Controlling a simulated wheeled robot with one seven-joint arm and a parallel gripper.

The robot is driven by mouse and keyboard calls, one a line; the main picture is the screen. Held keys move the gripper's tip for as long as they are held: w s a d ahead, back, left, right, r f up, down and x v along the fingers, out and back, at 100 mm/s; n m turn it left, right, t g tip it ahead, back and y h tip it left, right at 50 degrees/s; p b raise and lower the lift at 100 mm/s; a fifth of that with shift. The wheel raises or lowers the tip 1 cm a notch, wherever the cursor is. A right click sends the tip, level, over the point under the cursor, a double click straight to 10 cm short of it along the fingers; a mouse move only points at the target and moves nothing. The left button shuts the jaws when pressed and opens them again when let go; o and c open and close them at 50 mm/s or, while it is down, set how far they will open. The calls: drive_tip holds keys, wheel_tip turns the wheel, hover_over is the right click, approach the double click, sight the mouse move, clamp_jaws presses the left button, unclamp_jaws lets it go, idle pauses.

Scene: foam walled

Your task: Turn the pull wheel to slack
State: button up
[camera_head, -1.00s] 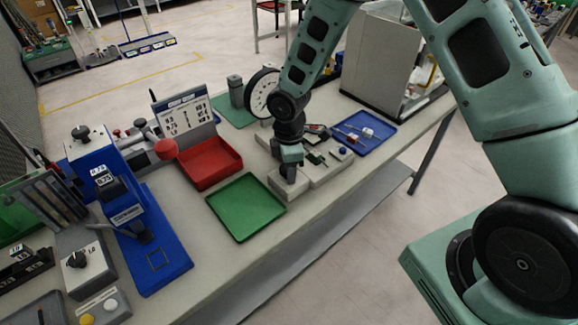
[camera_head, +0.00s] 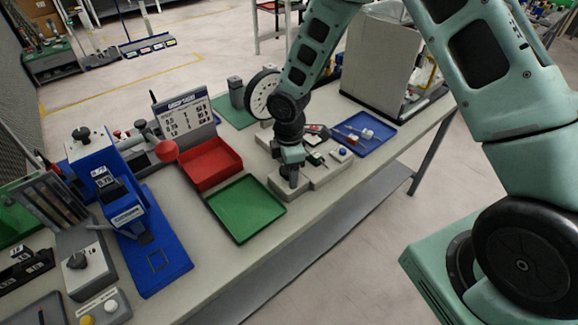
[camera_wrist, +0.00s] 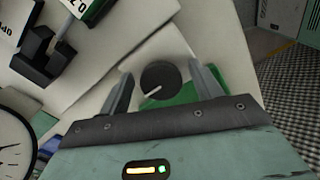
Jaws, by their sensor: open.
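The pull wheel appears to be the dark round knob (camera_wrist: 160,80) with a white pointer line, in the middle of the wrist view. The line points to the lower left there. It sits on a pale grey block, which shows in the head view (camera_head: 281,187) at the table's front edge. My gripper (camera_wrist: 162,73) is open, with one finger on each side of the knob. Small gaps seem to show between fingers and knob; contact cannot be told. In the head view my gripper (camera_head: 293,178) points down over the block and hides the knob.
A green tray (camera_head: 245,208) lies left of the block, with a red bin (camera_head: 210,165) behind it. A round dial gauge (camera_head: 262,94) stands behind my gripper. A blue tray (camera_head: 372,140) with small parts lies to the right. A blue press (camera_head: 150,245) stands further left.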

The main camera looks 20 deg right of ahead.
wheel_tip(320, 180, up, 17)
drive_tip(key=b, duration=0.1)
drive_tip(key=shift+r+b, duration=0.2)
drive_tip(key=shift+b, duration=0.15)
idle(0.4)
